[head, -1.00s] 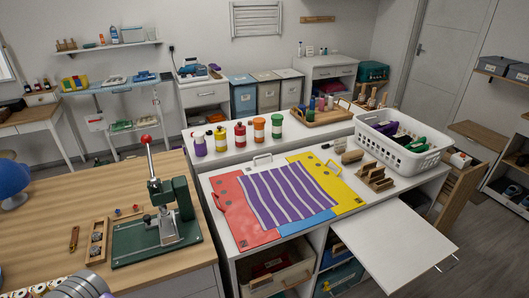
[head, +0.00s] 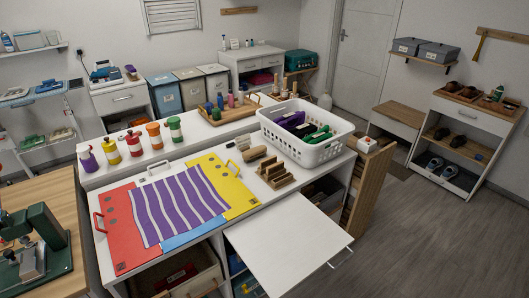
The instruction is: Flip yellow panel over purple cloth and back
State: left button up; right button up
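The yellow panel (head: 236,193) lies flat at the right side of the folding board on the white counter. Its yellow handle (head: 233,168) stands at its upper right edge. The purple cloth with white stripes (head: 178,207) lies flat across the middle of the board and covers part of the panels. The red panel (head: 118,243) lies flat at the left, with a red handle (head: 98,222) on its outer edge. A strip of the blue panel (head: 195,233) shows along the front. Neither of my grippers is in view.
A white basket (head: 305,147) with colored items and a wooden rack (head: 275,173) stand right of the board. Several colored bottles (head: 133,143) line the raised ledge behind. A white leaf (head: 288,247) juts out at front right. A green press (head: 38,243) stands at left.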

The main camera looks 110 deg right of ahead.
aim_at(240, 199)
jog(key=k, duration=2)
jog(key=z, duration=1.25)
